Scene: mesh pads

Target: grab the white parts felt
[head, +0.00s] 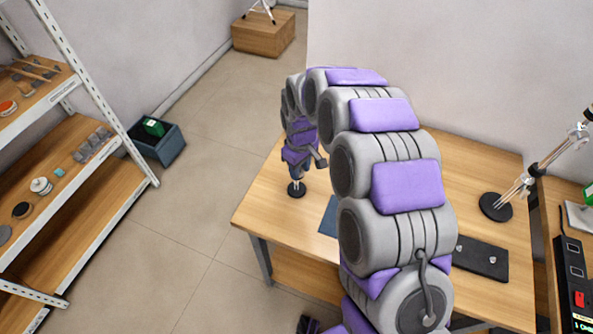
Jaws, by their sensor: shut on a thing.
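My gripper (298,168) points down over the left part of the wooden table (262,205), at the end of my arm. It is shut on a small dark object with a round base (297,190), directly below the fingers. The object is small in the picture, and I cannot tell whether its base touches the table. I cannot make out a white parts felt anywhere in this view. My arm hides much of the table's middle.
A dark blue flat piece (328,217) lies partly behind my arm. A dark plate (482,258) and a round-based stand (496,207) are on the table's right. Shelves (75,160) and a dark bin (160,147) stand left. The floor between is clear.

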